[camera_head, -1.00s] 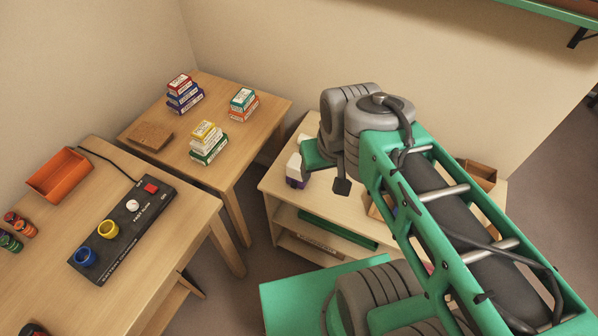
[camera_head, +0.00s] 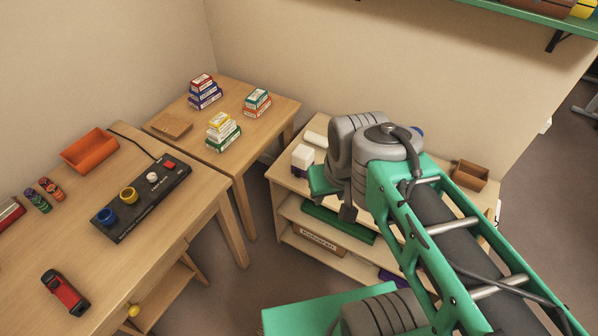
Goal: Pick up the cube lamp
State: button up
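A white cube with a purple lower part (camera_head: 303,156), which looks like the cube lamp, stands on the left part of the low shelf unit's top (camera_head: 283,175). It is just left of my arm in the picture, and my arm's green link lies close to its lower right. From this view I cannot tell the gap between them. My gripper's fingers do not show; the arm's grey joints and green links cover that area.
A white roll lies behind the cube. A brown open box (camera_head: 470,175) is at the shelf's right. Stacked small boxes (camera_head: 223,131) stand on the back table. The left desk holds a black control panel (camera_head: 142,198), an orange tray (camera_head: 90,151) and a red-black device (camera_head: 65,292).

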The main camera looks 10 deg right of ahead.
aim_at(301, 157)
jog(key=u, duration=0.5)
jog(key=i, duration=0.4)
jog(key=u, duration=1.4)
